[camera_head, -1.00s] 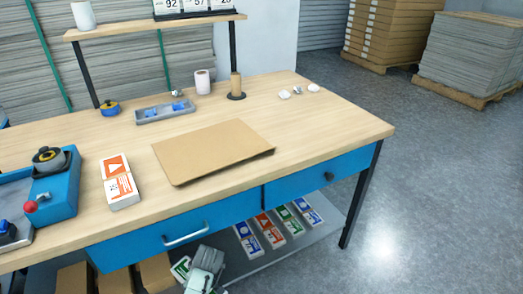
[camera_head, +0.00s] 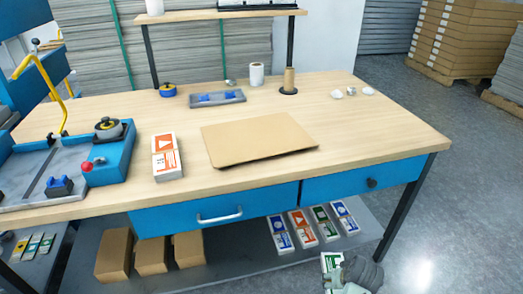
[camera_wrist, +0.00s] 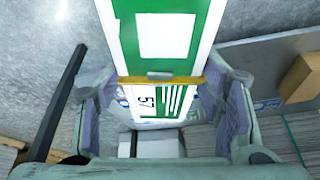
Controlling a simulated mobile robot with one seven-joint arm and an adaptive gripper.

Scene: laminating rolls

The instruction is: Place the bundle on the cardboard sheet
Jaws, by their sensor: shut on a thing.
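The green and white bundle (camera_head: 331,262) is in my gripper (camera_head: 346,284), low in front of the bench at the bottom right of the head view. In the wrist view the bundle (camera_wrist: 165,45) sits between the two fingers of my gripper (camera_wrist: 166,100), with a yellowish band across it. The gripper is shut on it. The brown cardboard sheet (camera_head: 258,140) lies flat and bare on the wooden bench top, above and to the left of the gripper in the head view.
An orange and white bundle (camera_head: 167,157) lies left of the sheet, near a blue machine (camera_head: 112,160). A grey tray (camera_head: 218,99), a paper roll (camera_head: 257,74) and a brown spindle (camera_head: 289,80) stand behind. Several bundles lie on the lower shelf (camera_head: 225,272).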

